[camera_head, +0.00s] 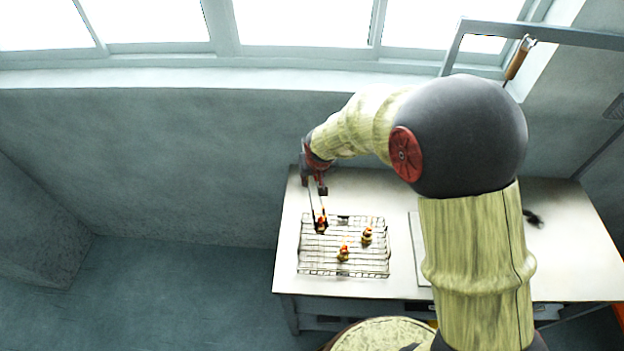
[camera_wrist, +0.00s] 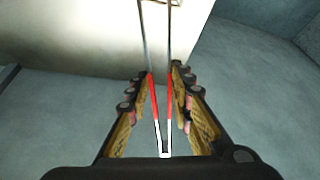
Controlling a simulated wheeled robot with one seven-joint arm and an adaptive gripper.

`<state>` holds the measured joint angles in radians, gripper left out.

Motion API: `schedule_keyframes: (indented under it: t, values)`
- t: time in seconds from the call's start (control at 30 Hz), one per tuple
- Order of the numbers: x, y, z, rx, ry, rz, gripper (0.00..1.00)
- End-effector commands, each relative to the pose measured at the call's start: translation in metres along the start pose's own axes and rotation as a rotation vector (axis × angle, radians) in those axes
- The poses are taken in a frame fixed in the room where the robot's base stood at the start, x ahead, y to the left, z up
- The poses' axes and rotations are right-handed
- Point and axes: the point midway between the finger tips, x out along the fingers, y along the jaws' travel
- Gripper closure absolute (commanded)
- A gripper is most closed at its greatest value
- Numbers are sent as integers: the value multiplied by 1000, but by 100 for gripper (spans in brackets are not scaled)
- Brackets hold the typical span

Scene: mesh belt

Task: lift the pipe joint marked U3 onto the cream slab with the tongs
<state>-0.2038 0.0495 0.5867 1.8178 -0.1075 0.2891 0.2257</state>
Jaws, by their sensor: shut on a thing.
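My gripper (camera_head: 314,188) is shut on the tongs (camera_head: 312,205) above the left part of the table. In the wrist view the tongs (camera_wrist: 153,90), with red grips and a white end, lie between the padded fingers of my gripper (camera_wrist: 159,72). Their long tips point down to a red and yellow pipe joint (camera_head: 321,226) at the rack's back left; I cannot tell whether they grip it. Two similar pipe joints stand at the right (camera_head: 367,236) and front middle (camera_head: 343,253). No mark is readable. A pale slab (camera_head: 416,250) shows partly beside my arm, which hides the rest.
The wire mesh rack (camera_head: 299,262) sits on the pale table (camera_head: 286,240). A small dark object (camera_head: 533,218) lies at the table's right. A wall with windows stands behind the table. A grey frame (camera_head: 560,33) with a brown-handled tool (camera_head: 517,62) rises behind my arm.

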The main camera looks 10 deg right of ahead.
Motion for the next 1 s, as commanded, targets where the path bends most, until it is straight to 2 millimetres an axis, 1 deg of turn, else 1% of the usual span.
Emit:
schedule_keyframes:
  t: [0.03, 0.1, 0.6, 0.73, 1.0]
  values:
    - [-9, 0, -4, 0, 3, 0, 100]
    - [-16, 0, -8, 0, 3, 0, 100]
    - [-63, -1, -28, -1, 3, 0, 100]
    - [-67, -2, -29, -1, 2, 0, 100]
    - [-67, -2, -29, -1, 2, 0, 100]
